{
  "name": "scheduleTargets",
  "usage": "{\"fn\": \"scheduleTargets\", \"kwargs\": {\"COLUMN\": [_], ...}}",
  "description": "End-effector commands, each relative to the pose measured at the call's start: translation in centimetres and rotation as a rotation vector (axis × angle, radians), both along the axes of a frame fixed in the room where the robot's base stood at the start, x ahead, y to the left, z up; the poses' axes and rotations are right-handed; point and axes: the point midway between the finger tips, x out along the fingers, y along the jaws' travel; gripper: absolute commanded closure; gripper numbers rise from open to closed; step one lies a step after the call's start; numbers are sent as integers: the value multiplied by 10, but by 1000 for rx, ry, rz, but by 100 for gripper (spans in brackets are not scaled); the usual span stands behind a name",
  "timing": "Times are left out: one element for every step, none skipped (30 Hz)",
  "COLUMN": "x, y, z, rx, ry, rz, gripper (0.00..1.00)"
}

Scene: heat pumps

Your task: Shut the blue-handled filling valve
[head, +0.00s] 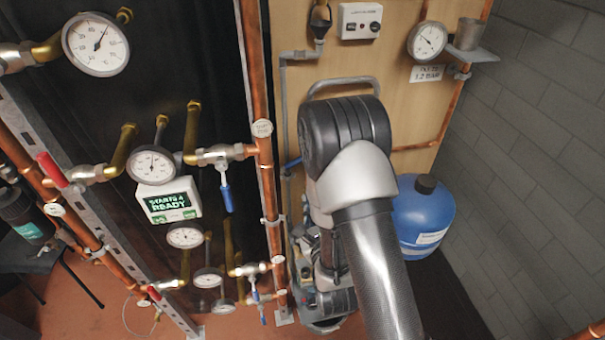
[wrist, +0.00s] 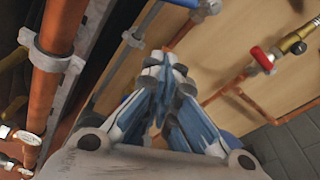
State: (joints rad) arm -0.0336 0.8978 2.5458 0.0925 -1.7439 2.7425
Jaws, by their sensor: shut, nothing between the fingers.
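Several blue handles show, and I cannot read which belongs to the filling valve. In the head view one blue lever (head: 226,197) hangs down from a brass valve left of the copper riser. A smaller blue handle (head: 255,293) hangs lower down by the same riser. A bit of blue (head: 292,163) shows beside the grey pipe, partly hidden by my arm. In the wrist view a blue part (wrist: 186,3) sits at the top edge by a metal valve body. My gripper (wrist: 164,66) is shut and empty, apart from that blue part. In the head view my arm hides it.
A copper riser (wrist: 59,40) with a clamp stands left of my gripper in the wrist view. A red-handled valve (wrist: 262,60) is on the right. A blue tank (head: 420,215) stands right of my arm. Gauges and a display box (head: 168,200) fill the left.

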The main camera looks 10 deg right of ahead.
Motion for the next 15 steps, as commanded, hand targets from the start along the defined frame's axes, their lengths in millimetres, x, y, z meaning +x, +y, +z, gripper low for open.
{"fn": "scheduleTargets", "kwargs": {"x": [5, 8, 12, 16, 19, 26, 33, 40, 49, 56, 62, 71, 78, 84, 92], "y": [-1, -1, -1, -1, -2, -2, -3, -3, -3, -4, -4, -4, -5, -5, -6], "z": [-2, -3, -4, -5, -5, -6, -5, -6, -6, -7, -8, -9, -10, -11, -12], "rx": [0, 0, -2, -2, -3, -3, -4, -4, -3, -3, -3, -3, -3, -3, -3], "ry": [-7, -6, -7, -7, -8, -6, -6, -5, -5, -6, -5, -4, -4, -4, -3], "rz": [0, -1, -1, -1, -1, -1, -1, -2, -1, 0, -1, 0, 0, 0, 0], "gripper": [100, 100, 100, 100, 100, 100, 100, 100, 100, 100, 100, 100, 100, 100, 100]}}
